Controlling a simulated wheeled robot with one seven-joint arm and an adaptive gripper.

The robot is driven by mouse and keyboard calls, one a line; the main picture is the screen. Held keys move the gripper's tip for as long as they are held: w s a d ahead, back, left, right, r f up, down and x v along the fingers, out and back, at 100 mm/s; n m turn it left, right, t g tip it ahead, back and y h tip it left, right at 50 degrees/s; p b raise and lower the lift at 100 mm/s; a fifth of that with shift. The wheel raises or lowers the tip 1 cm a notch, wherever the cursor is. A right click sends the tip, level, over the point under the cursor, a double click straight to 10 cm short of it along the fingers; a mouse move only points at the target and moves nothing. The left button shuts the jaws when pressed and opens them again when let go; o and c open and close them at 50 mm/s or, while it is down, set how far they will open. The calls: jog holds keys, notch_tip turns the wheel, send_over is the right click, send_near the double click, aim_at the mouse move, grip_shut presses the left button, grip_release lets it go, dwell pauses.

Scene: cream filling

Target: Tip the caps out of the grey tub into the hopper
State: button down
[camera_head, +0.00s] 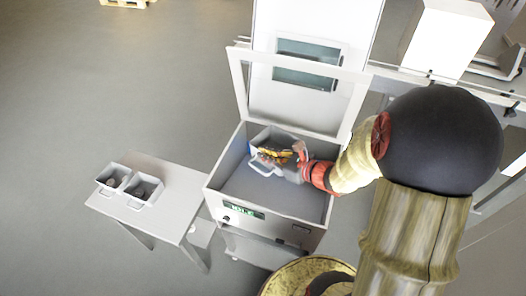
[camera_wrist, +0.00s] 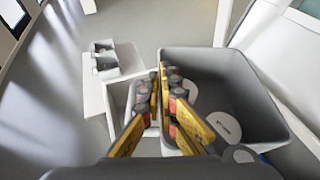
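The grey tub (camera_head: 288,136) with a pale rim is in the upper part of the white hopper's opening, tilted. It fills much of the wrist view (camera_wrist: 262,112), where two white round pieces (camera_wrist: 225,126) show inside on its grey surface. My gripper (camera_head: 275,155) is at the tub's side. In the wrist view its yellow and black fingers (camera_wrist: 164,82) stand close together with the tub's left wall between them. The hopper (camera_head: 228,170) is an open box with its lid raised; its visible grey floor looks bare. The fingers hide part of the tub.
A small white table (camera_head: 170,205) stands left of the hopper with two more tubs, a left one (camera_head: 113,178) and a right one (camera_head: 145,190), holding dark contents. The raised windowed lid (camera_head: 262,85) stands behind the opening. Open floor lies to the left.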

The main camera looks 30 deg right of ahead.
jog(key=shift+w+d+r+m+g+y+p, duration=0.15)
jog(key=shift+w+d+r+m+y+p, duration=0.3)
jog(key=shift+p, duration=1.05)
jog(key=shift+w+d+r+m+g+y+p, duration=0.1)
jog(key=shift+d+r+m+y+p, duration=0.2)
jog(key=shift+d+r+m+p, duration=0.85)
jog(key=shift+w+d+f+m+g+y+p, duration=0.1)
jog(key=shift+w+d+g+y+p, duration=0.2)
jog(key=shift+p, duration=1.6)
jog(key=w+d+m+y+p, duration=0.1)
jog(key=d+m, duration=0.1)
jog(key=w+d+m+y+p, duration=0.1)
jog(key=d+m, duration=0.1)
jog(key=d+m+y+p, duration=0.1)
jog(key=m+y+p, duration=0.1)
jog(key=shift+w+d+f, duration=0.25)
jog(key=shift+w+d, duration=0.15)
jog(key=d+m, duration=0.1)
jog(key=d+f+m+y, duration=0.1)
jog(key=shift+w+m+t, duration=0.25)
jog(key=shift+w+m, duration=0.15)
jog(key=shift+w+d+f+m+t+y+b, duration=0.15)
jog(key=shift+d+f+m+t+y, duration=0.2)
jog(key=shift+m, duration=0.5)
jog(key=shift+w+d+f+m+t+y+b, duration=0.1)
jog(key=shift+w+d+f+m+t+b, duration=0.15)
jog(key=shift+f+m, duration=0.45)
jog(key=shift+w+d+f+m+t+y+b, duration=0.1)
jog(key=shift+d+f+m+t+y, duration=0.2)
jog(key=shift+m, duration=0.65)
